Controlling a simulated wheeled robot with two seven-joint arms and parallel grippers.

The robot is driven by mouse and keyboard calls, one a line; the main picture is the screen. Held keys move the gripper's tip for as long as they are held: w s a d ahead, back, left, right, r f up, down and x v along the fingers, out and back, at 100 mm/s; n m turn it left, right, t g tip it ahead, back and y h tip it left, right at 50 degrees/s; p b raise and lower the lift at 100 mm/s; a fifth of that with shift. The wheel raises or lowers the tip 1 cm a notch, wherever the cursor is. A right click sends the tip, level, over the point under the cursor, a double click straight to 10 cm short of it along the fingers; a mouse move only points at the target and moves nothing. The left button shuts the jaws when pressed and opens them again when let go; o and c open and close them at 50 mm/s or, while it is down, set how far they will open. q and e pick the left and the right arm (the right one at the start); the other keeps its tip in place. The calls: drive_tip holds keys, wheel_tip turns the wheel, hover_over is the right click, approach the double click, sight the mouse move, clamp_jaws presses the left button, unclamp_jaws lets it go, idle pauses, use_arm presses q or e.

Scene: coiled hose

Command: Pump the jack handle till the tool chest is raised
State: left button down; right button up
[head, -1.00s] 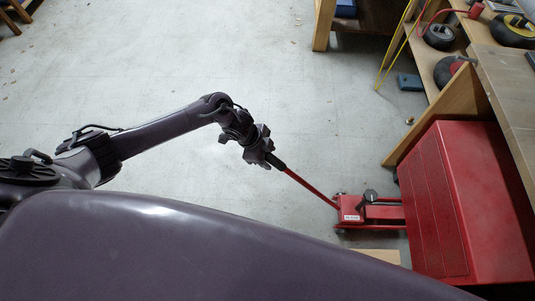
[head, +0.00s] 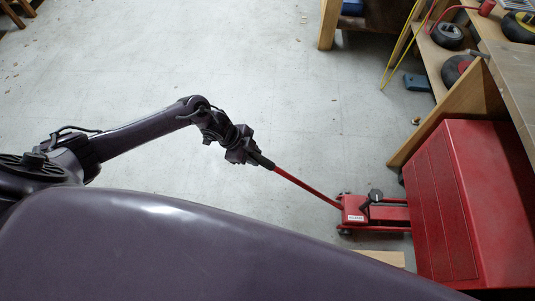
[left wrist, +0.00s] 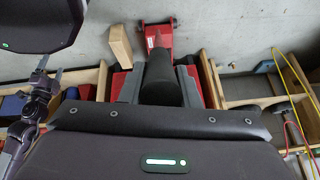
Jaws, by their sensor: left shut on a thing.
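The red floor jack (head: 356,211) stands on the floor with its front end reaching to the red tool chest (head: 472,195). Its red handle (head: 308,187) slopes up to the left from the jack. My left gripper (head: 259,160) is shut on the black grip at the handle's upper end. In the left wrist view the black grip (left wrist: 162,82) sits between the two fingers, with the jack (left wrist: 158,36) beyond it. The gap under the chest is hidden, so its height off the floor cannot be told.
A wooden bench (head: 515,80) stands behind the chest at the right, with wheels on its shelf. A pale wooden block (head: 383,258) lies in front of the jack, partly hidden by my body. The floor (head: 250,70) to the left and behind is clear.

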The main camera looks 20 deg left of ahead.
drive_tip(key=w+a+b, duration=0.4)
drive_tip(key=w+b, duration=0.5)
drive_tip(key=w, duration=0.4)
use_arm(q)
drive_tip(key=s+a+f+h+b, duration=0.2)
drive_tip(key=a+f+b, duration=0.1)
drive_tip(key=a+f, duration=0.3)
drive_tip(key=s+a+f+t+h+b, duration=0.1)
drive_tip(key=a+f+b, duration=0.1)
drive_tip(key=a+f, duration=0.4)
wheel_tip(320, 180, down, 3)
drive_tip(key=shift+s+a+r+h+b, duration=0.1)
drive_tip(key=shift+s+a+h+b, duration=0.15)
drive_tip(key=shift+s+h+b, duration=0.15)
use_arm(e)
drive_tip(key=w+a+r, duration=0.1)
drive_tip(key=w+r, duration=0.1)
drive_tip(key=r, duration=0.6)
drive_tip(key=w+a+r, duration=0.1)
drive_tip(key=w+r, duration=0.2)
drive_tip(key=r, duration=0.5)
drive_tip(key=shift+a+n, duration=0.25)
drive_tip(key=shift+n, duration=0.05)
drive_tip(key=shift+f, duration=0.1)
